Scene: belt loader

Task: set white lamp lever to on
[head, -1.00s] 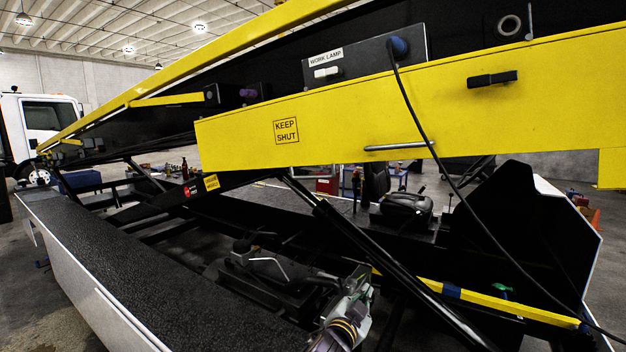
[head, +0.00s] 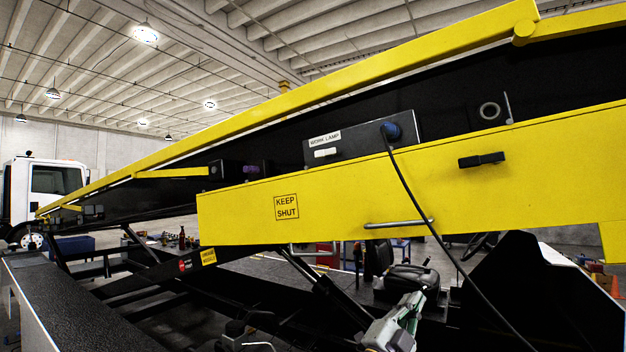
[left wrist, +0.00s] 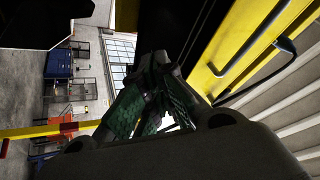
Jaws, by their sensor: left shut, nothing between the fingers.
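The white lamp lever (head: 325,153) sits under the WORK LAMP label on a dark grey panel (head: 350,143), above the yellow cover marked KEEP SHUT (head: 240,215). It looks small and lies roughly level; I cannot tell whether it is on or off. My left gripper (head: 412,302) is shut and empty, low in the head view, well below and to the right of the lever. In the left wrist view its green-padded fingers (left wrist: 150,105) show close together, and the lever cannot be made out.
A black cable hangs from a blue plug (head: 391,132) right of the lever, crossing the yellow cover. A grey handle (head: 398,224) sticks out along the cover's lower edge. A purple knob (head: 252,169) is left of the panel. A black latch (head: 482,160) is on the right.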

